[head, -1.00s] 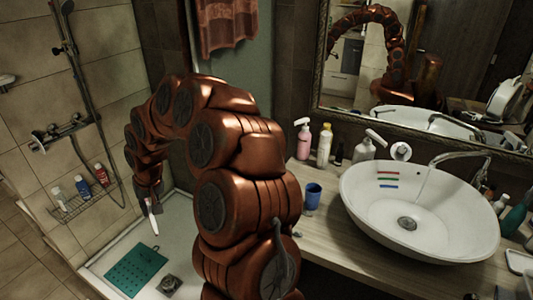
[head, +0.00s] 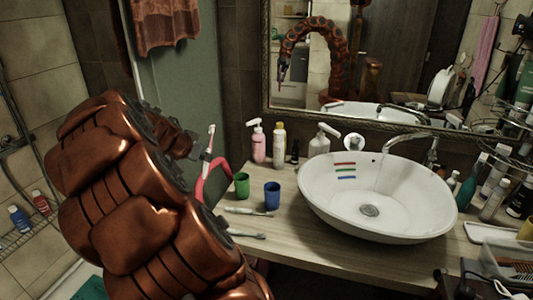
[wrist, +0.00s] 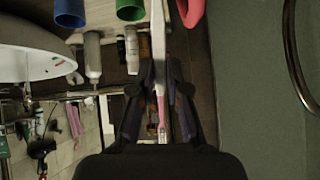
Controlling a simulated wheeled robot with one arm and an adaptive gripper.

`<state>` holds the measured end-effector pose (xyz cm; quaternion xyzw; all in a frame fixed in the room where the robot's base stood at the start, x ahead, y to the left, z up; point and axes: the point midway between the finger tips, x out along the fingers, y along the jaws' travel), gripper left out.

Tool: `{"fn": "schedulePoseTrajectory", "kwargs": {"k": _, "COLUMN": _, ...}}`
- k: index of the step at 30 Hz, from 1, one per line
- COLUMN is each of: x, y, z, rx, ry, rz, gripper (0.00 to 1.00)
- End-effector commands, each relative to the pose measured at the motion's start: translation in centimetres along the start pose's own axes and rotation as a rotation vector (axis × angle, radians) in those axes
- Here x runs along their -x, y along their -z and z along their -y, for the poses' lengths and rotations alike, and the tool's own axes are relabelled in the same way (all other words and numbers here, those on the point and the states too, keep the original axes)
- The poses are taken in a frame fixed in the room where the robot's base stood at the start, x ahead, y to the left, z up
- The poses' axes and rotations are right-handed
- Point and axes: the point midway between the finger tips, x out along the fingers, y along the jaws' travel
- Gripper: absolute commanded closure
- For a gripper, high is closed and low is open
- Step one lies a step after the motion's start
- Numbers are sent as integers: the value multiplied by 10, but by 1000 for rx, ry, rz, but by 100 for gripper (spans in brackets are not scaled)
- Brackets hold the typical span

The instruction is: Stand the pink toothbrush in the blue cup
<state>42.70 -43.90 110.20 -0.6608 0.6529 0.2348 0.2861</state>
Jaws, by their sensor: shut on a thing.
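The pink toothbrush (head: 210,138) is white and pink, and stands nearly upright in my gripper (head: 204,155), left of the cups and above the counter's left end. In the wrist view, my gripper (wrist: 160,85) is shut on the toothbrush (wrist: 158,35), whose pink part (wrist: 161,117) lies between the fingers. The blue cup (head: 272,196) stands upright on the counter, right of the gripper and apart from it, and looks empty. It also shows at the top left of the wrist view (wrist: 70,12).
A green cup (head: 242,186) stands just left of the blue cup. A red curved object (head: 212,183), partly hidden, is beside it. Two toothbrushes (head: 248,211) (head: 247,235) lie in front. Bottles (head: 259,142) stand behind; the white basin (head: 380,228) is right.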

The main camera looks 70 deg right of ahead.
Motion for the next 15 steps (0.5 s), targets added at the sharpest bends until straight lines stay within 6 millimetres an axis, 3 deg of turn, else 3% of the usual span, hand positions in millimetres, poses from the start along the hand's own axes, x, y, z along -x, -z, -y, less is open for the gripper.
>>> {"fn": "schedulePoseTrajectory", "kwargs": {"k": 1, "x": -12, "y": 9, "z": -14, "rx": -38, "ry": -57, "rz": -40, "gripper": 100}}
{"fn": "schedulePoseTrajectory", "kwargs": {"k": 6, "x": -33, "y": 42, "z": -57, "rx": -153, "ry": -236, "rz": -161, "gripper": 100}}
{"fn": "schedulePoseTrajectory", "kwargs": {"k": 15, "x": -57, "y": 80, "z": -127, "rx": -273, "ry": -493, "rz": -316, "gripper": 100}}
